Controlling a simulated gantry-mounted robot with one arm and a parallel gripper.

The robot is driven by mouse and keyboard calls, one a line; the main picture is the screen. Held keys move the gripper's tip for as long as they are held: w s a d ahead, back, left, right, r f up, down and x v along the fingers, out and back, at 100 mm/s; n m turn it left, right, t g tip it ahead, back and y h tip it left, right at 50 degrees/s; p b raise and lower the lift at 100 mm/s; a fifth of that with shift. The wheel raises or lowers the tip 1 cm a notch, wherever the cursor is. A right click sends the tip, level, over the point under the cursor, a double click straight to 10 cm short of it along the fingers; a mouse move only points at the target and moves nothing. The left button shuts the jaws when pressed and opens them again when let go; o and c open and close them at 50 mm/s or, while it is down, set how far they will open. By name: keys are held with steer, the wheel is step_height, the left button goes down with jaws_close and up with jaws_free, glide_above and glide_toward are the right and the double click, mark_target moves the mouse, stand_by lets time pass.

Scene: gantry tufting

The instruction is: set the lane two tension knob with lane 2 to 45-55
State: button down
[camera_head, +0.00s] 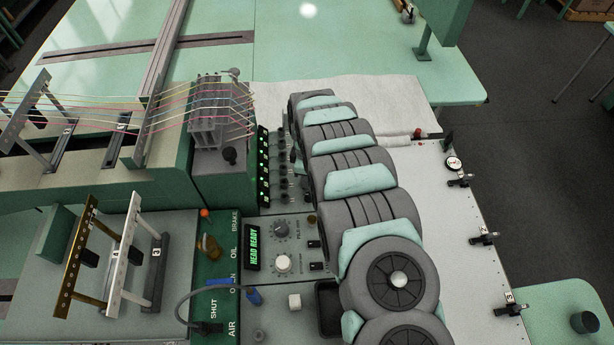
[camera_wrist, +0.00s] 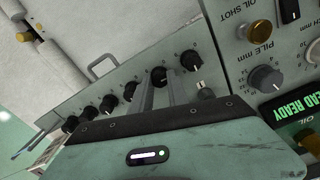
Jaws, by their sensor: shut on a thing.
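A row of several black knobs with white marks runs along a grey-green panel in the wrist view. My gripper (camera_wrist: 161,84) is shut on one black knob (camera_wrist: 158,73), the second from the row's right end; its lane label cannot be read. The end knob (camera_wrist: 190,60) is just right of my fingers, and another knob (camera_wrist: 131,90) is just left. In the head view, the knob row (camera_head: 284,170) shows beside a strip of green lane displays (camera_head: 263,165), whose figures are too small to read. My arm hides my fingertips there.
A panel with a HEAD READY display (camera_head: 253,247), a pile knob (camera_head: 281,229) and a white knob (camera_head: 283,263) lies close to the row. Coloured yarns (camera_head: 150,105) run to the tension block at left.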

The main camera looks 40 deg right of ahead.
steer(key=shift+n, duration=1.1)
steer(key=c, duration=1.3)
jaws_free()
steer(key=shift+r, duration=0.1)
steer(key=shift+r+p, duration=0.65)
steer(key=shift+r, duration=4.7)
